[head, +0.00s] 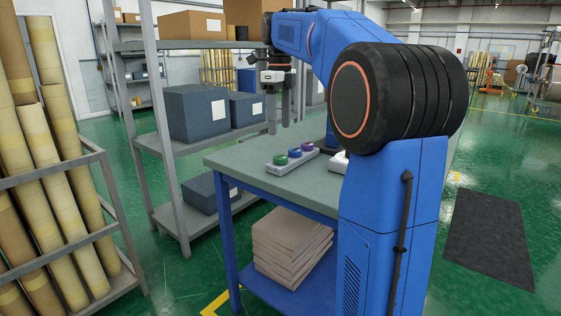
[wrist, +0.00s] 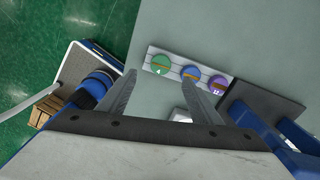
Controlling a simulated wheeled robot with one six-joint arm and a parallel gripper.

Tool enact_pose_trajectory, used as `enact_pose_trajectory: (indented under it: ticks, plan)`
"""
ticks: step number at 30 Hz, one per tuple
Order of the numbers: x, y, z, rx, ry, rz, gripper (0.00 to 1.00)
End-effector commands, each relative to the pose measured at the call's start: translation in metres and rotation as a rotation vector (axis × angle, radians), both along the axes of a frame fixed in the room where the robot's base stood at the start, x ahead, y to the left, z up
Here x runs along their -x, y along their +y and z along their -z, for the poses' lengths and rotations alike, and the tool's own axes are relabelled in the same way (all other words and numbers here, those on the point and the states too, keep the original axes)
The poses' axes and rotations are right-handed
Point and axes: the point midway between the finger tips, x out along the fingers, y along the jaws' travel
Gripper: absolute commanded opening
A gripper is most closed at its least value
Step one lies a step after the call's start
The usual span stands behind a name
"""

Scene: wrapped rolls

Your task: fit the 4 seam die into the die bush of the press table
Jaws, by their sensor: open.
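The green die (wrist: 160,65), marked 4, sits in a pale rack (wrist: 175,67) on the table; it also shows in the head view (head: 280,161). A blue die (wrist: 191,73) and a purple die (wrist: 217,84) sit beside it in the same rack. My gripper (wrist: 160,88) is open and empty, its two fingers apart. In the head view my gripper (head: 279,130) points down above the table, near the rack's green end. A pale object (head: 341,160) right of the rack is mostly hidden by my arm. I cannot make out the die bush.
The grey-green tabletop (head: 238,158) is clear left of the rack. A metal shelf (head: 157,142) with dark boxes (head: 197,112) stands behind it. Stacked brown sheets (head: 290,245) lie below. A rack of wrapped rolls (head: 45,150) stands at left. A dark plate (wrist: 268,103) lies right of the dies.

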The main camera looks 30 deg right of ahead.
Motion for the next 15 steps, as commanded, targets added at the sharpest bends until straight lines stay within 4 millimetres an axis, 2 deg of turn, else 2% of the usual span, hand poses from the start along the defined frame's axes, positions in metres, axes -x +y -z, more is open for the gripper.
enact_pose_trajectory:
  ticks: [6, 15]
  plan:
    - [0.000, 0.000, 0.035, 0.000, 0.001, -0.001, 0.59]
    - [0.000, -0.001, 0.054, 0.000, 0.001, -0.001, 0.59]
